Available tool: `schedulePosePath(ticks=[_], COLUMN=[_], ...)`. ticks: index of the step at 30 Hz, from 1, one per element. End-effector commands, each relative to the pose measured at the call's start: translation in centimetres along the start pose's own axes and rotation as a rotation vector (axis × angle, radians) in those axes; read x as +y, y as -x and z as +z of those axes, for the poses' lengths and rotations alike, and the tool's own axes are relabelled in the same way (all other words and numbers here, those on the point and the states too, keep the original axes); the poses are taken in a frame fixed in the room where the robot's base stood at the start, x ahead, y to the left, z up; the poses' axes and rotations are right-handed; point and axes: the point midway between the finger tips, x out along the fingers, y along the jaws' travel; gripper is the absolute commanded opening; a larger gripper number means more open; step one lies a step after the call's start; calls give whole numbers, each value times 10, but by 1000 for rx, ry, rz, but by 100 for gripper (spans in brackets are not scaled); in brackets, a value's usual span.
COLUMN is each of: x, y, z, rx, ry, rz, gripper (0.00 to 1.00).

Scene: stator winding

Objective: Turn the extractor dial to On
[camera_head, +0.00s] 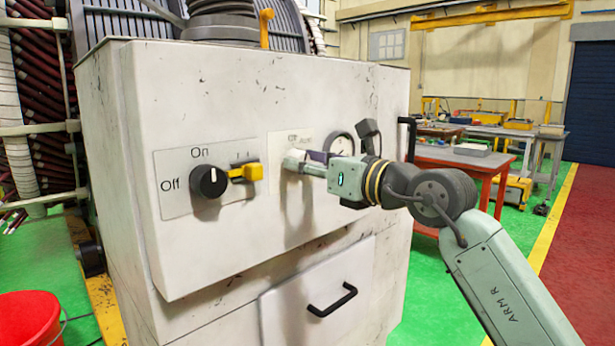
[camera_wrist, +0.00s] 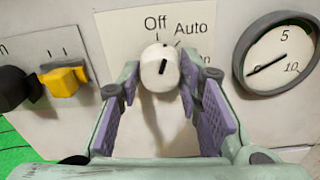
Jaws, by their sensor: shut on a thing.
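A white round dial (camera_wrist: 160,68) sits on a pale label plate marked "Off" and "Auto"; a third word to the right is mostly hidden by a finger, with only its end showing. The dial has a small dark mark on its face, but I cannot tell clearly which word it points to. My gripper (camera_wrist: 161,80) has its two purple-padded fingers on either side of the dial and is shut on it. In the head view, my gripper (camera_head: 312,165) reaches the panel from the right and covers much of the dial and plate.
To the left on the white cabinet (camera_head: 230,110) are a black On/Off knob (camera_head: 208,182) and a yellow switch (camera_head: 245,172). A round gauge (camera_wrist: 276,56) is close on the right. A drawer handle (camera_head: 332,300) sticks out below. A red bucket (camera_head: 28,320) stands at lower left.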

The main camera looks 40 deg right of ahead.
Motion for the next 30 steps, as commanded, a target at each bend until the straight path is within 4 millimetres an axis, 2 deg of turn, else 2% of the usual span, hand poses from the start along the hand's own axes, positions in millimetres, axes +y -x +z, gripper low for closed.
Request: schedulePosePath(ticks=[1,30], x=[-1,1], y=[0,0], z=[-4,-1], rx=[-1,0], ry=[-43,-952], rz=[-1,-1], gripper=[4,4])
